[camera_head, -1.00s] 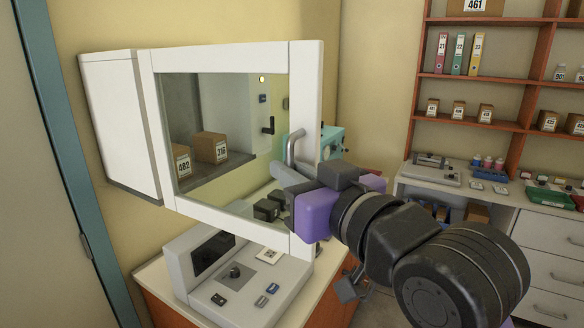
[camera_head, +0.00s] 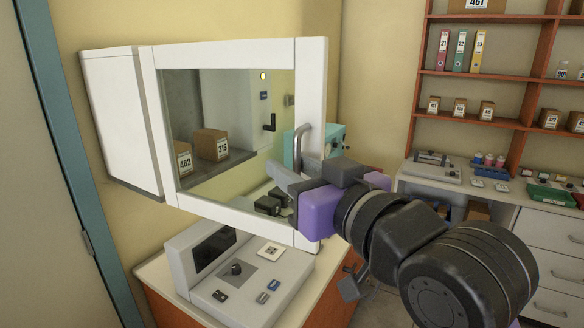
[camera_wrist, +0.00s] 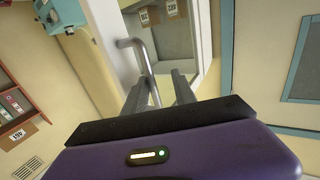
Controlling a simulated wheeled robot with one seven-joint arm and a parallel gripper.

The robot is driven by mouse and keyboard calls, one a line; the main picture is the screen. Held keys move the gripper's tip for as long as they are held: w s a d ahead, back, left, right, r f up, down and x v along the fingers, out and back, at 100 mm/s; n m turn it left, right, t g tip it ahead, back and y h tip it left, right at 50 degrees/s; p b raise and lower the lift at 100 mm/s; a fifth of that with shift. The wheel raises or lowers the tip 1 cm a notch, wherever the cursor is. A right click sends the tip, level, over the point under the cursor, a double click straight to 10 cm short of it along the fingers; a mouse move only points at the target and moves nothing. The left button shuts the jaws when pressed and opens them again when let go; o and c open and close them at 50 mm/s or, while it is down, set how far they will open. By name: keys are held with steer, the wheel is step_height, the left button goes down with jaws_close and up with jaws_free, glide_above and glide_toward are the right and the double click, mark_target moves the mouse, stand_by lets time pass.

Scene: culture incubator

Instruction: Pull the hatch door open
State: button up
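The hatch door (camera_head: 226,46) is a white-framed glass panel on the wall cabinet. It appears partly open, with the wall and a dark latch (camera_head: 269,123) visible through its glass. Its grey bar handle (camera_head: 299,146) is on the right side of the frame. My gripper (camera_head: 290,180) is at the lower part of the handle. In the wrist view, the handle (camera_wrist: 145,65) passes between my two grey fingers (camera_wrist: 161,76), closer to the left one. A gap shows on its right, so the fingers look open around it. Exact contact is unclear.
Boxes (camera_head: 211,144) stand inside the cabinet (camera_head: 119,115). A grey console (camera_head: 212,252) sits on the counter below the door. A teal device (camera_head: 336,140) is behind the handle. Shelves (camera_head: 470,118) and a bench (camera_head: 545,225) stand at the right.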

steer(key=b+v, duration=0.1)
steer(key=v, duration=0.6)
steer(key=shift+s+d, duration=0.15)
steer(key=shift+s, duration=0.05)
step_height(320, 180, up, 6)
steer(key=d+t+y, duration=0.1)
steer(key=t, duration=0.2)
steer(key=s+d+f+m+t+h, duration=0.2)
steer(key=s+d+f+m+h, duration=0.15)
steer(key=d+f, duration=0.45)
steer(key=s+d+f+m+t+h, duration=0.2)
steer(key=d+f+m+h, duration=0.25)
steer(key=f, duration=0.65)
steer(key=s+d+f+n+g+h+b, duration=0.1)
steer(key=s+f+g, duration=0.6)
steer(key=s+f, duration=1.7)
steer(key=s+d+h, duration=0.1)
steer(key=s, duration=0.3)
steer(key=shift+d+f+n+g, duration=0.15)
steer(key=shift+d+n+g, duration=0.15)
steer(key=shift+d+n, duration=0.1)
